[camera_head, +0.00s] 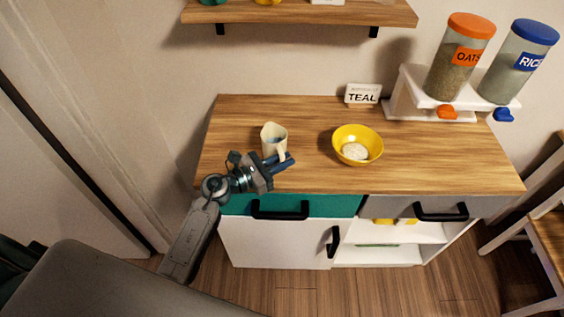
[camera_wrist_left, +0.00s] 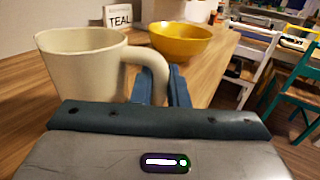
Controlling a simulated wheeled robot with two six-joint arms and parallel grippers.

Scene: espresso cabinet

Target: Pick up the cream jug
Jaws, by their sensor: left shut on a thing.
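The cream jug (camera_head: 271,136) stands upright on the wooden cabinet top, near its left end. In the left wrist view the cream jug (camera_wrist_left: 82,65) fills the left side, with its handle curving down on the right toward the fingers. My left gripper (camera_head: 287,161) is at the jug's front right, at the handle. In the left wrist view the blue fingers of my left gripper (camera_wrist_left: 164,85) are shut on the lower handle. The jug's base is hidden behind the gripper. My right gripper is not in view.
A yellow bowl (camera_head: 373,139) with pale contents stands right of the jug. A TEAL sign (camera_head: 362,94) is at the back. A white dispenser stand (camera_head: 408,102) holds oats (camera_head: 459,55) and rice (camera_head: 516,62) jars. A shelf (camera_head: 300,14) hangs above.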

